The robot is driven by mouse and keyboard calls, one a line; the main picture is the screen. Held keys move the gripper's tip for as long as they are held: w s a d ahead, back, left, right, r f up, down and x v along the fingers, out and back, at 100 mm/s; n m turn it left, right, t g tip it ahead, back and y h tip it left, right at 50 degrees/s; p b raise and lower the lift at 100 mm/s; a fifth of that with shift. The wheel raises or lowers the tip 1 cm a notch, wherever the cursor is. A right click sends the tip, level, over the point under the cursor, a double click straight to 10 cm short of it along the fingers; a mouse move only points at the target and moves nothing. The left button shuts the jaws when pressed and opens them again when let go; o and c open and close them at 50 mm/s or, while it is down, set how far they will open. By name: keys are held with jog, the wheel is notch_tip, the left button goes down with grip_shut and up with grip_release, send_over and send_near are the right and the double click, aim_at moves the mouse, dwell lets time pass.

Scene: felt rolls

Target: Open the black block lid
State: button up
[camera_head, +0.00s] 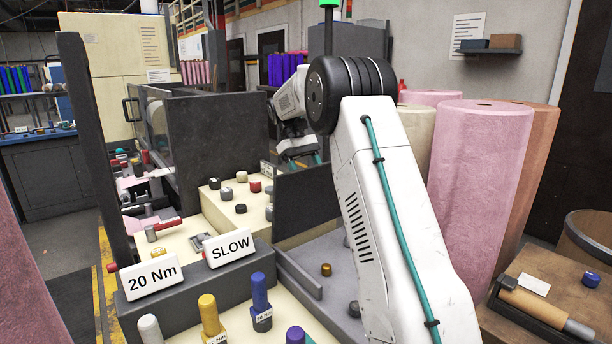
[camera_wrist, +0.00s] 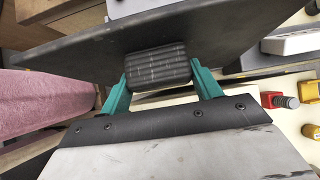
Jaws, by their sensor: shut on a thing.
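In the wrist view, a black ribbed block (camera_wrist: 158,67) sits on a dark flat lid (camera_wrist: 90,42) that crosses the top of the picture. My gripper (camera_wrist: 160,82) has its two teal fingers on either side of the block and is shut on it. In the head view, the dark lid (camera_head: 304,200) stands steeply tilted beside a grey bin (camera_head: 318,252), whose inside shows. My arm covers part of the lid and bin there. The block and my fingers are hidden in that view.
In the bin lies a small brass piece (camera_head: 326,269). A "SLOW" sign (camera_head: 230,248) and a "20 Nm" sign (camera_head: 151,279) stand left of it, with several coloured tools in front. Pink felt rolls (camera_head: 478,180) and a wooden table (camera_head: 560,300) are at right.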

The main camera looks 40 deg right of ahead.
jog(key=shift+f, duration=0.25)
jog(key=o, duration=1.4)
jog(key=shift+r, duration=0.1)
jog(key=shift+r, duration=0.1)
jog(key=shift+w+r, duration=0.1)
jog(key=shift+r, duration=0.15)
jog(key=r, duration=0.3)
jog(key=shift+s+a, duration=0.1)
jog(key=shift+s, duration=0.2)
jog(key=s+a, duration=0.2)
jog(key=s, duration=0.5)
jog(key=s+a+r, duration=0.1)
jog(key=s+a, duration=0.2)
jog(key=s, duration=0.4)
jog(key=shift+s+r, duration=0.15)
jog(key=shift+s, duration=0.15)
jog(key=shift+a, duration=0.1)
